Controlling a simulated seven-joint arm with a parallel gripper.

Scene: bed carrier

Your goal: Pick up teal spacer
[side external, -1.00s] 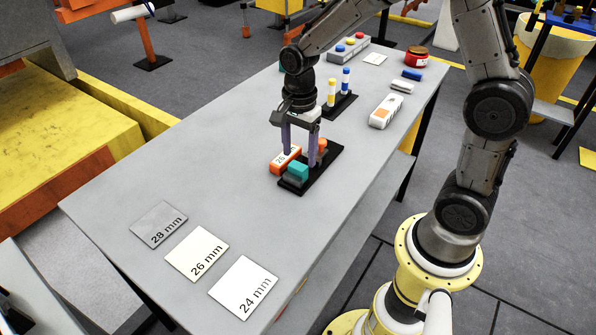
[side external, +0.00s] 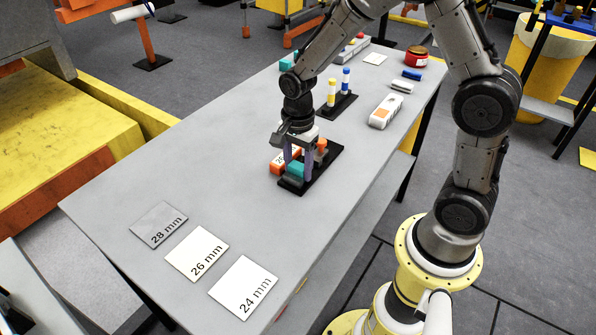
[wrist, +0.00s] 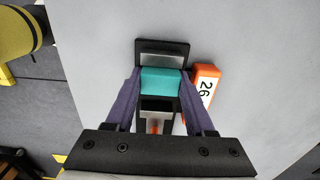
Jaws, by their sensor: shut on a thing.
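The teal spacer (side external: 296,170) is a small block at the near end of a black holder (side external: 323,171) on the grey table. My gripper (side external: 297,172) points down over it, with purple fingers on either side of the spacer. In the wrist view the spacer (wrist: 161,82) sits between the two fingertips (wrist: 160,84), and the fingers are shut on it. It still appears to be at the holder, and I cannot tell whether it is lifted. An orange block (side external: 319,148) in the holder is partly hidden by my gripper.
An orange gauge (wrist: 205,84) marked 26 lies just beside the holder. Flat cards marked 28 mm (side external: 158,224), 26 mm (side external: 196,253) and 24 mm (side external: 243,287) lie at the near end.

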